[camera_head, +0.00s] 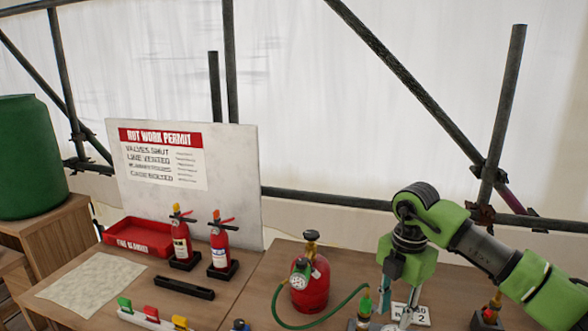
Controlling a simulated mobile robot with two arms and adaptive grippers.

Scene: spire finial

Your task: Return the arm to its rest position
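My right arm comes in from the right edge. Its green and dark gripper (397,294) hangs pointing down over the right part of the table. Its two fingers show apart, with nothing seen held between them. The fingertips are low, close to a green-topped valve fitting (365,306) and a white card with a 2 on it (421,315). I cannot tell whether they touch either. My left gripper is out of view.
A red gas cylinder (310,290) with a gauge and green hose stands left of the gripper. Two small fire extinguishers (220,243), a red tray (140,236) and a permit board (235,170) are further left. Scaffold poles (502,110) stand behind. Open space lies above the table.

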